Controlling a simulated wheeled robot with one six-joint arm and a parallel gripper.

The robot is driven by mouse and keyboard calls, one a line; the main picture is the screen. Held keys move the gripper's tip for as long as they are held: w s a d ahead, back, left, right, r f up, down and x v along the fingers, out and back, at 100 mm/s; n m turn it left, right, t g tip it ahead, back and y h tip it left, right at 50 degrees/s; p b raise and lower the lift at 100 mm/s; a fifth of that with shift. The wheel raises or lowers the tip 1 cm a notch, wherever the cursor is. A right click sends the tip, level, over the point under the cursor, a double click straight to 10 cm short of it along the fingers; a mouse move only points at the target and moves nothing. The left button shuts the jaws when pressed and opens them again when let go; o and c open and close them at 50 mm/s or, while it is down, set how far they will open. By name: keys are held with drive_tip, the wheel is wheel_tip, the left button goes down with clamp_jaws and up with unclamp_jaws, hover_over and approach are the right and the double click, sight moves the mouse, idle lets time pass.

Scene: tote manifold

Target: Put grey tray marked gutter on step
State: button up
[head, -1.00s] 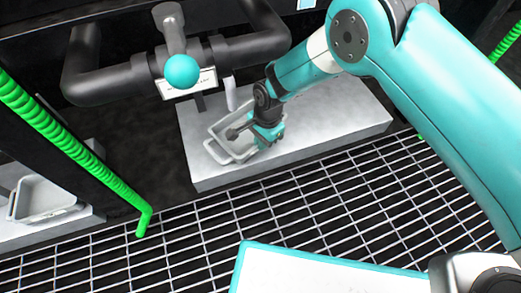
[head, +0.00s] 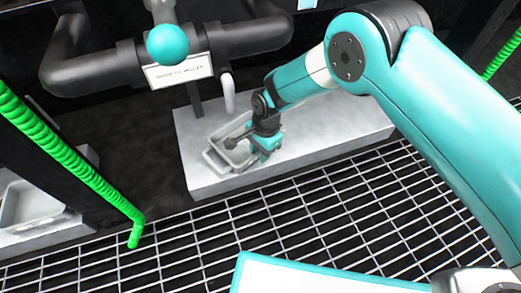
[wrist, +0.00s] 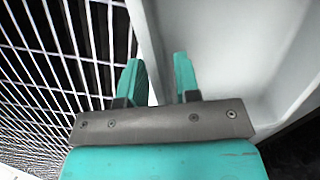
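A grey tray (head: 222,159) is on the front left part of the pale grey step (head: 310,145) in the head view. It looks about level; I cannot tell if its base rests fully. My gripper (head: 259,151) is at the tray's right side. In the wrist view, the fingers of my gripper (wrist: 159,78) stand apart on either side of the wall of the tray (wrist: 215,50), with a gap showing between them. No gutter marking is readable on the tray.
A second grey tray (head: 30,205) sits on a lower left block. A green ribbed hose (head: 75,160) runs between. Dark pipes with a teal ball (head: 167,44) and a label plate (head: 180,70) stand behind. A white spout (head: 228,92) hangs over the step. Grating (head: 300,215) lies in front.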

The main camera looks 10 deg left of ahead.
drive_tip(key=shift+r, duration=0.15)
wheel_tip(320, 180, up, 12)
drive_tip(key=w+d+p, duration=0.1)
drive_tip(key=p, duration=0.6)
drive_tip(key=shift+w, duration=0.2)
idle(1.0)
